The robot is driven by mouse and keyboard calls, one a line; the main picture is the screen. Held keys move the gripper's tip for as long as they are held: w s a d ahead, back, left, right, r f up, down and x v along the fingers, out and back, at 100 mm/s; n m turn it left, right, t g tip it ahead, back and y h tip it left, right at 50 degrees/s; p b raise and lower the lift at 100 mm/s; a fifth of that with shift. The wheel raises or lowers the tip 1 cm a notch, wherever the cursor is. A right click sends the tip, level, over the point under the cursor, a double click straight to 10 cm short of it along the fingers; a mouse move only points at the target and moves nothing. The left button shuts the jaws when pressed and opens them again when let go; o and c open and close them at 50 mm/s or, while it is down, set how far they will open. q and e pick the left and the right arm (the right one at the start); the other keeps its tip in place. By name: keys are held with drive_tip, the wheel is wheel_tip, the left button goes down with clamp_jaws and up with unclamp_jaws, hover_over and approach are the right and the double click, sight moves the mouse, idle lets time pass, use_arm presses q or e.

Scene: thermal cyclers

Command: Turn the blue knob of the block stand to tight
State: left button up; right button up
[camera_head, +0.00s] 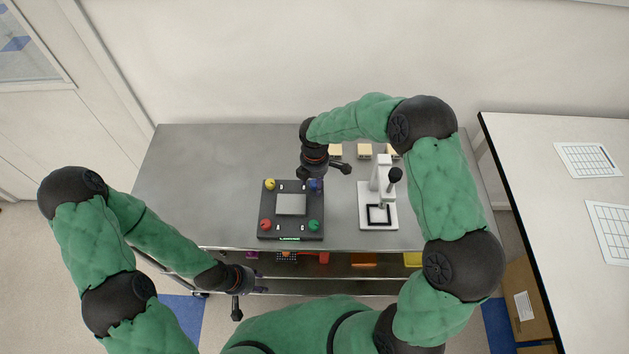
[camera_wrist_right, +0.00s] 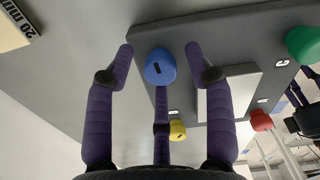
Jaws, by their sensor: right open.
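The block stand (camera_head: 262,222) is a dark square plate with a silver block in its middle, on the steel table. It bears a yellow knob (camera_head: 270,184) at its back left, a red knob (camera_head: 266,224) at its front left and a green knob (camera_head: 314,225) at its front right. The blue knob (camera_head: 315,185) is at its back right, partly hidden by my right gripper in the head view. In the right wrist view the blue knob (camera_wrist_right: 160,67) lies between the spread fingers of my right gripper (camera_wrist_right: 159,55), apart from both. My left gripper (camera_head: 238,298) hangs in front of the table; its fingers are unclear.
A white press-like device (camera_head: 378,215) with a black knob stands right of the block stand. Small beige blocks (camera_head: 365,151) lie at the back of the table. The table's left part is clear. A white table (camera_head: 540,170) stands at the right.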

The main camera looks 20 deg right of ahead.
clamp_jaws()
drive_tip(key=shift+m, duration=0.4)
idle(0.4)
